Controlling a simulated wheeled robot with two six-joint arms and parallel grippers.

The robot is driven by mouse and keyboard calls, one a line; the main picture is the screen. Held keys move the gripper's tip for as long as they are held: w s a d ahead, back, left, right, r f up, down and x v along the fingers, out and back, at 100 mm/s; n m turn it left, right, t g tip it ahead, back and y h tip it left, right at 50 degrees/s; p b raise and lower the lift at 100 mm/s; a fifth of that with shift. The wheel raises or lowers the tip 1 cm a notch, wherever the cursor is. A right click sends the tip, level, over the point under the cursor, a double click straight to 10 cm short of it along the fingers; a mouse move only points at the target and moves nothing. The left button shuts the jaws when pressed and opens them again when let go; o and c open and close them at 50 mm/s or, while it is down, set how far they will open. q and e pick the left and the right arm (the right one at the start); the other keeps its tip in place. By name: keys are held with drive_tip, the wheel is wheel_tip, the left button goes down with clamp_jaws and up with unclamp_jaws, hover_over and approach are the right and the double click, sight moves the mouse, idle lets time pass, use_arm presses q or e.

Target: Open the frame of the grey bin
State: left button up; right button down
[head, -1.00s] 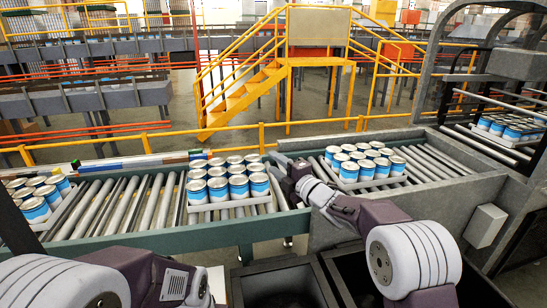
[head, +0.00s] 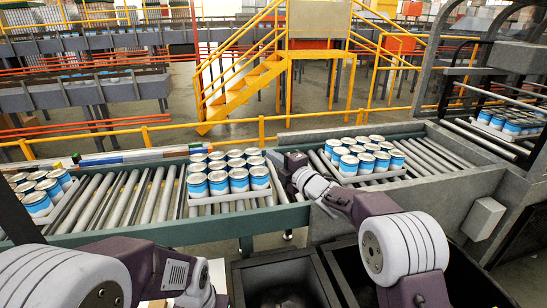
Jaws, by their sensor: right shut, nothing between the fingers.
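Two dark grey open-topped bins stand at the bottom centre of the head view, a left one (head: 240,272) and a right one (head: 330,262). I cannot tell which is the grey bin of the task, and no separate frame on either can be made out. My right gripper (head: 277,162) is shut and empty. It is over the roller conveyor, between two trays of cans and well beyond the bins. My right arm hides part of the right bin. My left arm enters at the lower left, and its gripper is not visible.
A roller conveyor (head: 120,207) crosses the view. Trays of blue-and-white cans sit at the centre (head: 228,208) and right (head: 365,182), close to my right gripper. More cans (head: 38,203) stand at the left. A grey machine housing (head: 455,203) is at the right.

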drive_tip(key=c, duration=2.1)
unclamp_jaws()
drive_tip(key=o, duration=0.7)
drive_tip(key=shift+o, duration=0.2)
drive_tip(key=b+v, duration=0.4)
drive_tip(key=v, duration=0.5)
drive_tip(key=shift+d, duration=0.1)
clamp_jaws()
